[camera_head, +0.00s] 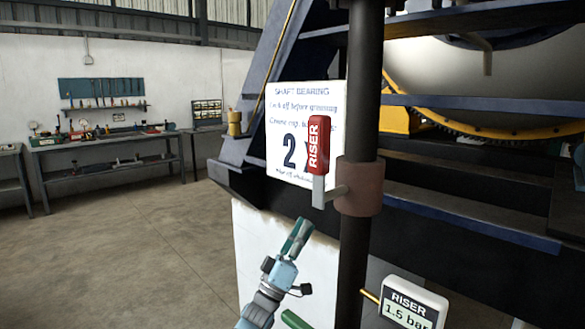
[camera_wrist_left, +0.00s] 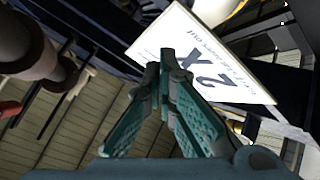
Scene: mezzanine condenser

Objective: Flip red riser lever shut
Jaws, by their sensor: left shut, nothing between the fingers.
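The red riser lever (camera_head: 319,148), lettered RISER, stands upright on a grey shank beside the dark vertical pipe (camera_head: 357,250). Its shank joins a brownish valve collar (camera_head: 360,188) on the pipe. My left gripper (camera_head: 301,225) is shut and empty, below and a little left of the lever, apart from it. In the left wrist view the gripper (camera_wrist_left: 165,75) has its fingertips together, with the collar (camera_wrist_left: 30,45) at upper left and a bit of red at the left edge.
A white shaft bearing sign (camera_head: 285,150) hangs behind the lever. A RISER gauge (camera_head: 408,305) reading 1.5 bar is at the lower right of the pipe. A workbench (camera_head: 110,155) stands far left. The floor on the left is clear.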

